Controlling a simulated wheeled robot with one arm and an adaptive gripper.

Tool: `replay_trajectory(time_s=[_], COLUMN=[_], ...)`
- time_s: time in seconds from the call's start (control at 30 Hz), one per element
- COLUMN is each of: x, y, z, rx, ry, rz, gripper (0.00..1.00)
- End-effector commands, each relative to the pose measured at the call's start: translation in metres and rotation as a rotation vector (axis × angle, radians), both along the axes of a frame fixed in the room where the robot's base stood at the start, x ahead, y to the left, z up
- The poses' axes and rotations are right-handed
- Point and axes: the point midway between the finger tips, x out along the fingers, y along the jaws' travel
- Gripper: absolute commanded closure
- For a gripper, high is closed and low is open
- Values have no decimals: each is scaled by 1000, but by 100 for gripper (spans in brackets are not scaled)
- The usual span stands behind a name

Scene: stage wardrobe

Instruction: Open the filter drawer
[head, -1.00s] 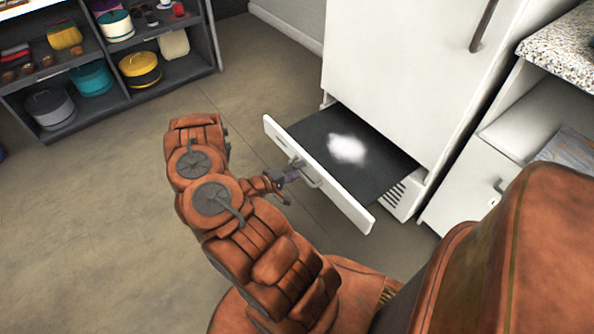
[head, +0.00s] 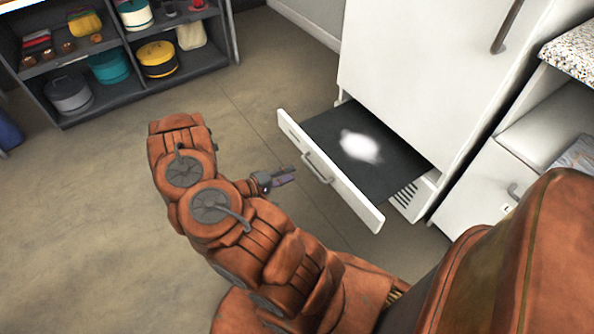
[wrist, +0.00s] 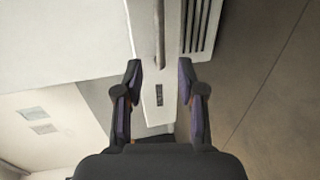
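The filter drawer (head: 340,182) is a white-fronted drawer at the bottom of the white cabinet. It stands pulled out, showing a dark inside with a white fluffy patch (head: 360,147). Its grey bar handle (head: 316,168) is on the front face. My gripper (head: 288,174) is just left of the handle in the head view, apart from it and empty. In the wrist view, my gripper (wrist: 160,85) has its two fingers spread, with the drawer front (wrist: 158,115) and the handle (wrist: 160,35) seen between and beyond them.
A dark shelf (head: 110,100) with hats and pots stands at the back left. A white cabinet with a speckled top (head: 575,50) stands at the right. A vent grille (head: 405,196) is beside the drawer. The floor (head: 80,220) on the left is clear.

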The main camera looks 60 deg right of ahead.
Motion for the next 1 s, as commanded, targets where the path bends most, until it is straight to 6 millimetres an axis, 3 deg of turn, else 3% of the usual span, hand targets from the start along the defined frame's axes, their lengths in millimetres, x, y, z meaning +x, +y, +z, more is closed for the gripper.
replay_trajectory(time_s=[0.3, 1.0], x=[11, 13], y=[21, 23], z=[5, 6], rx=[0, 4], ry=[0, -7], rz=[2, 4], gripper=[61, 61])
